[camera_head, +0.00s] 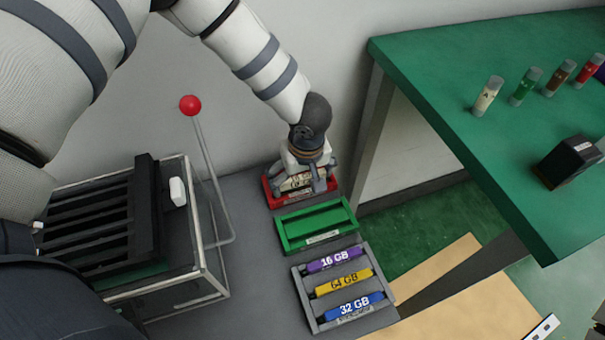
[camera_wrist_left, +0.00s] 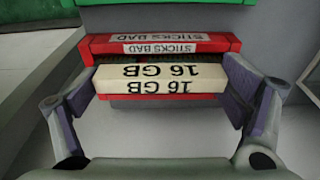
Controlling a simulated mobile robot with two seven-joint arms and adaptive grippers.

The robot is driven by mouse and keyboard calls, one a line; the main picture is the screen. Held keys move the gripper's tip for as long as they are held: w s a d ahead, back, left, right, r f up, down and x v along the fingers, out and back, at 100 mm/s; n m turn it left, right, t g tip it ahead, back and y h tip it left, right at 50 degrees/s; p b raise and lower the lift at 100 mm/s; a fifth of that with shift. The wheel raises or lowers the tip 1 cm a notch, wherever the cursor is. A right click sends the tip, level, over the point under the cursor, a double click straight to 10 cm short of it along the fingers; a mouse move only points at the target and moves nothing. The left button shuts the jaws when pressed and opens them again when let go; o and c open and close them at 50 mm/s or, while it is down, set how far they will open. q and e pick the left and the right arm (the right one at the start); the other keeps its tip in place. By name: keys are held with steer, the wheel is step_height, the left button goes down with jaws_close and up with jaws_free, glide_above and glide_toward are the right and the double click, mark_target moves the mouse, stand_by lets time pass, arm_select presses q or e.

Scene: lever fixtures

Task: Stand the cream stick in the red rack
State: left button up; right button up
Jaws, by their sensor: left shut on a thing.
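The red rack (camera_head: 291,202) sits on the grey surface below my left gripper (camera_head: 304,186) in the head view. In the left wrist view, the red rack (camera_wrist_left: 217,42) carries a "STICKS BAD" label. The cream stick (camera_wrist_left: 160,78), marked 16 GB, is at the rack, its printed faces towards the camera. My left gripper is shut on its two ends, one finger at each side. In the head view, the cream stick (camera_head: 297,182) is partly hidden by the gripper. I cannot tell whether its bottom rests in the slot. My right gripper is not in view.
An empty green rack (camera_head: 283,232) is beside the red one. A grey rack (camera_head: 309,308) holds purple, yellow and blue sticks. A red-knobbed lever (camera_head: 190,105) stands by a black slotted box (camera_head: 148,205). A green table (camera_head: 450,60) with several small tubes is at right.

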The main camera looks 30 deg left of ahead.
arm_select(q)
steer(key=shift+f+b, duration=0.3)
steer(key=shift+f, duration=0.6)
steer(key=o, duration=1.2)
steer(key=shift+c, duration=0.2)
steer(key=shift+r, duration=0.1)
step_height(320, 180, up, 12)
steer(key=s+d, duration=0.1)
steer(key=shift+s+d, duration=0.15)
steer(key=shift+d, duration=0.1)
